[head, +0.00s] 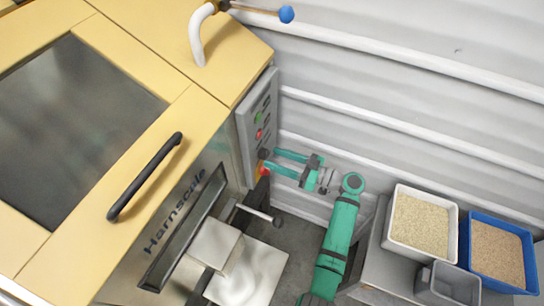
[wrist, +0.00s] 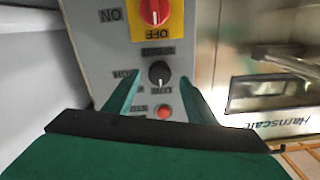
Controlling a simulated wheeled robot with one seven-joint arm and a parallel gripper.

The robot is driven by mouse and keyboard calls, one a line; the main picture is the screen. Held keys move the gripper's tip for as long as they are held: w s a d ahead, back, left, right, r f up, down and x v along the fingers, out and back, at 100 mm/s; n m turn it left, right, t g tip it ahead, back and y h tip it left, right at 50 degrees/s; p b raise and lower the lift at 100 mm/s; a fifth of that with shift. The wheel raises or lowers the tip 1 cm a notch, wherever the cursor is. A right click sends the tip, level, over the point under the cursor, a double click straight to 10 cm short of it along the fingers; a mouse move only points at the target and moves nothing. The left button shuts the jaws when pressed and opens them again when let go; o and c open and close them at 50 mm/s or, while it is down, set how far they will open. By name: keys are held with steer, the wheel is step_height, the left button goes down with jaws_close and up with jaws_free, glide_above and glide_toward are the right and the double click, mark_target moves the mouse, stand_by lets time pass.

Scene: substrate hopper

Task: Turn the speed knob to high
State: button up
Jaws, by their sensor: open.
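The speed knob appears to be the small black round knob (wrist: 158,72) on the grey control panel (wrist: 105,60) in the wrist view, where the panel lettering is upside down. It shows small in the head view (head: 264,153). My gripper (wrist: 160,82) is open, with one green finger on each side of the knob. Gaps show between fingers and knob; I cannot tell whether its tips reach around it. In the head view my gripper (head: 270,160) points left at the panel's lower part. The knob's pointer and labels are too blurred to read.
A red switch on a yellow plate (wrist: 153,12) and a red button (wrist: 164,112) flank the knob. The yellow machine (head: 100,25) has a black handle (head: 145,177). A metal lever (head: 255,212) sits below my gripper. White (head: 395,238) and blue (head: 468,245) tubs stand right.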

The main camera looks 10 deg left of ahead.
steer(key=shift+w+a, duration=0.2)
steer(key=shift+a, duration=0.9)
steer(key=c, duration=1.1)
steer(key=shift+o, duration=0.3)
